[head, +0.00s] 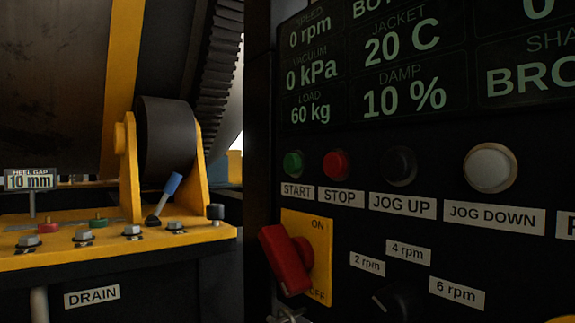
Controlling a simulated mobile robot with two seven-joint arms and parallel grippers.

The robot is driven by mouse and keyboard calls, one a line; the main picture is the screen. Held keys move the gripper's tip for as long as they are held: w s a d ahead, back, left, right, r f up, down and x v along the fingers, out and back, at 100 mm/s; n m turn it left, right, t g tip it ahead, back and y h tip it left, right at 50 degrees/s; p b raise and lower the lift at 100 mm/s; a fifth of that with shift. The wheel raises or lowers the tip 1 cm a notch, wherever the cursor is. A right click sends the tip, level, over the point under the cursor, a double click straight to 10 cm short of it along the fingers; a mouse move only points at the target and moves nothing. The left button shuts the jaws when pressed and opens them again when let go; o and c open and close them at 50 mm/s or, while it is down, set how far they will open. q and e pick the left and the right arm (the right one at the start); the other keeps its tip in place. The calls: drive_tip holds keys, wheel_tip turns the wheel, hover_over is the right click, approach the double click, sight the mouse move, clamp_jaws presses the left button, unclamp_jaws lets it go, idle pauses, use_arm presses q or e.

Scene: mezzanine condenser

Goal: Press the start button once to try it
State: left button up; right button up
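The green start button (293,164) is on the black control panel, above a white label reading START. No gripper is near it or touching it. A red button (337,165) labelled STOP sits just to its right. The display (375,70) above reads 0 rpm, 0 kPa, 60 kg, 20 C and 10 %, with a cut-off word beginning BRO. Neither of my grippers shows in the head view.
A red rotary handle (285,260) on a yellow ON/OFF plate juts out below the buttons. JOG UP (399,166) and JOG DOWN (490,167) buttons lie right. A yellow bracket with a dark roller (167,138) and a blue-handled lever (168,190) stand left.

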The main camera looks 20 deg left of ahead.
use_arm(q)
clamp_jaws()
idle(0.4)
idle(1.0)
